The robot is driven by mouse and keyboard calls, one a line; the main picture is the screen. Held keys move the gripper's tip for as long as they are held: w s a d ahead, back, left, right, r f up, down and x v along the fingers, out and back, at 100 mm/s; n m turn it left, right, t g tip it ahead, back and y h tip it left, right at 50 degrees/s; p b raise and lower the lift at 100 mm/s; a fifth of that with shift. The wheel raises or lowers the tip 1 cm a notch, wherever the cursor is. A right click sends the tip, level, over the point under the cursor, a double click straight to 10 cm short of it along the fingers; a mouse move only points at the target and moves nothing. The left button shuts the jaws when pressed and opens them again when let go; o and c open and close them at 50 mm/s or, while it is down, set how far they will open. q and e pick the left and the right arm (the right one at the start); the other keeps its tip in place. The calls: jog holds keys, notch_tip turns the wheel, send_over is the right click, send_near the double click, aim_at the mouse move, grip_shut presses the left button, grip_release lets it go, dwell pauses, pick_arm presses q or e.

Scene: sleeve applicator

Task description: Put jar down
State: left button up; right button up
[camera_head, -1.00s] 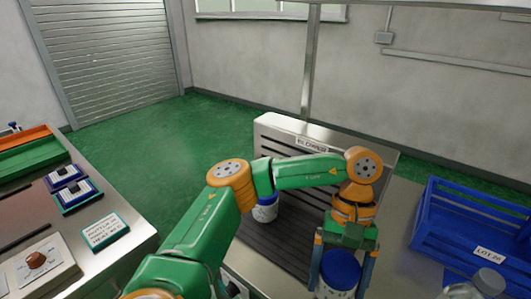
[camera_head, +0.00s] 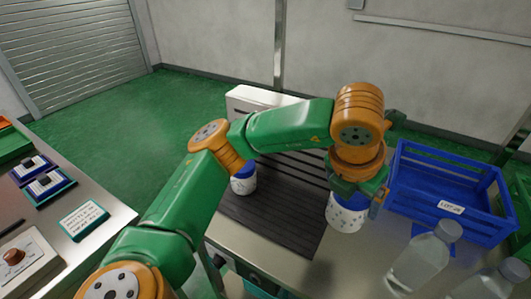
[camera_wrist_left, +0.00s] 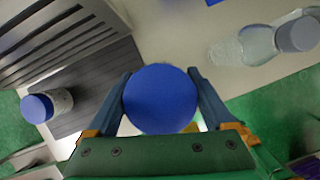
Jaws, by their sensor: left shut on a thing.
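A white jar with dark speckles (camera_head: 345,213) is held upright in my left gripper (camera_head: 358,188), by the right edge of the dark slatted mat (camera_head: 290,217). Its blue lid (camera_wrist_left: 160,98) fills the middle of the left wrist view, with one finger on each side of it. I cannot tell whether the jar's base touches the steel surface. A second jar with a blue lid (camera_head: 243,182) stands on the mat further left; it also shows in the left wrist view (camera_wrist_left: 45,105). My right gripper is not in view.
A blue crate (camera_head: 450,190) stands to the right of the held jar. Clear bottles (camera_head: 422,262) stand at the front right. A white slotted unit (camera_head: 258,98) rises behind the mat. Bare steel (camera_head: 285,262) lies in front of the mat.

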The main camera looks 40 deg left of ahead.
pick_arm(q)
jog(key=n, duration=0.1)
jog(key=r+n+y, duration=0.1)
jog(key=n, duration=0.1)
jog(key=shift+w+d+r, duration=0.15)
jog(key=shift+w+r, duration=0.05)
jog(key=shift+w, duration=0.15)
send_near(298, 200)
jog(key=w+d+r, duration=0.1)
jog(key=d+r, duration=0.3)
jog(key=shift+n, duration=0.3)
jog(key=a+f, duration=0.3)
jog(key=f, duration=0.1)
jog(key=shift+w+a, duration=0.35)
jog(key=f, duration=0.2)
jog(key=f+p, duration=0.1)
jog(key=shift+a+f, duration=0.25)
jog(key=shift+f, duration=0.2)
jog(key=o, duration=1.3)
jog(key=shift+f, duration=0.1)
jog(key=shift+o, duration=0.4)
